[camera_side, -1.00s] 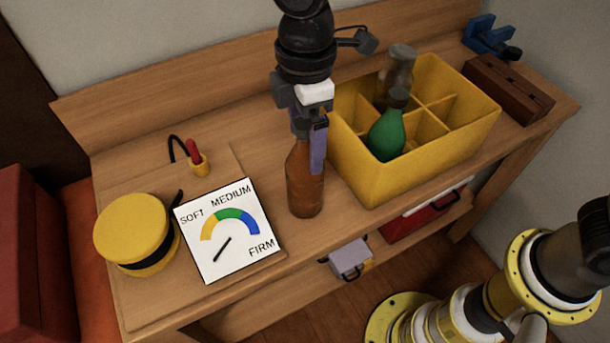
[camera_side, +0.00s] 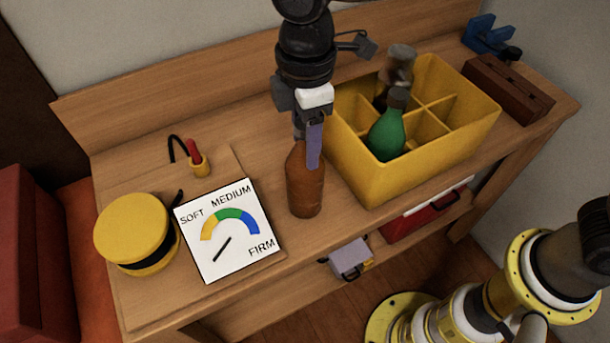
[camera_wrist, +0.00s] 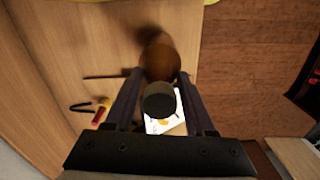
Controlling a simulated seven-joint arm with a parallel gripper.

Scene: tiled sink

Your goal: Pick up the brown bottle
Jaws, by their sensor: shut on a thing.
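The brown bottle (camera_side: 305,188) stands upright on the wooden workbench, left of the yellow crate. My gripper (camera_side: 309,140) comes down from above and is shut on the bottle's neck, which is mostly hidden behind a finger in the side view. In the wrist view my gripper (camera_wrist: 155,85) has one finger on each side of the bottle; the dark round cap and the brown body (camera_wrist: 160,60) show between them. The bottle's base appears to be on or very near the bench top; I cannot tell if there is a gap.
The yellow divided crate (camera_side: 372,188) holds a green bottle (camera_side: 386,136) and a grey-brown bottle (camera_side: 399,65). A dial card marked SOFT, MEDIUM, FIRM (camera_side: 215,255) and a yellow round object (camera_side: 130,225) lie left. A brown block (camera_side: 510,92) and blue clamp (camera_side: 487,35) stand far right.

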